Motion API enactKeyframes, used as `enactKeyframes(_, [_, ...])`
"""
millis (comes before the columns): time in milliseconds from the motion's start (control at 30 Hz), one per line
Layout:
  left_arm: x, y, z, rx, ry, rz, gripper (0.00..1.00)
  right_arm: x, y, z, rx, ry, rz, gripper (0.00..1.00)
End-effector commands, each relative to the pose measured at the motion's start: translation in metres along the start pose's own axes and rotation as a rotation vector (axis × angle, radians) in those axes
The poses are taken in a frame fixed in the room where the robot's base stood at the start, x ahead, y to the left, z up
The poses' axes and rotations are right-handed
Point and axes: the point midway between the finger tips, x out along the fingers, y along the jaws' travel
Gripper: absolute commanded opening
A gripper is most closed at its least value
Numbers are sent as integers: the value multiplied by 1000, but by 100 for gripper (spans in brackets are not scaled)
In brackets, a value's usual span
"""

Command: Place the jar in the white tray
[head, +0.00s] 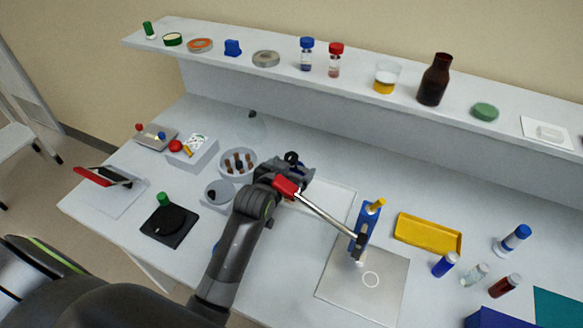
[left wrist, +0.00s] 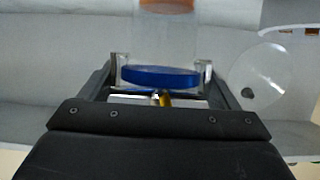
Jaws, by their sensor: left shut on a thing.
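My left gripper (head: 293,167) is over the bench in the middle of the head view, mostly hidden by its own wrist. In the left wrist view, its fingers (left wrist: 160,72) are shut on a jar (left wrist: 165,35) with a blue band or lid between them and a clear body beyond. Something orange shows at the jar's far end. In the head view, the jar is largely hidden by the gripper. The white tray (head: 341,189) lies flat on the bench just right of the gripper, partly hidden by the arm and a lever. My right gripper is not in view.
A blue press (head: 364,228) on a grey plate (head: 338,283) has a red-ended lever (head: 322,215) reaching close to my left arm. A yellow tray (head: 428,234) lies right of it. A round holder (head: 224,170) stands left. Bottles and jars line the shelf (head: 290,71) behind.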

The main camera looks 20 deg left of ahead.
Motion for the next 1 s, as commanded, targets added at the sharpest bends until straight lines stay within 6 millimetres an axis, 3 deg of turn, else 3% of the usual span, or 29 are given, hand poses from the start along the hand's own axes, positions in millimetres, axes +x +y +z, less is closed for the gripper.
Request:
enactKeyframes(100, [1, 0, 2, 0, 3, 0, 33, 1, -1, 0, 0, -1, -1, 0])
enactKeyframes(133, [1, 0, 3, 0, 0, 0, 86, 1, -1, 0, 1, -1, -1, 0])
enactKeyframes(233, [1, 0, 3, 0, 0, 0, 99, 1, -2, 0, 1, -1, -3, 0])
enactKeyframes(633, [-7, 0, 0, -1, 2, 0, 100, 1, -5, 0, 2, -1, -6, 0])
enactKeyframes(1000, [-67, 0, 1, -2, 1, -1, 100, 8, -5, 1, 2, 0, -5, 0])
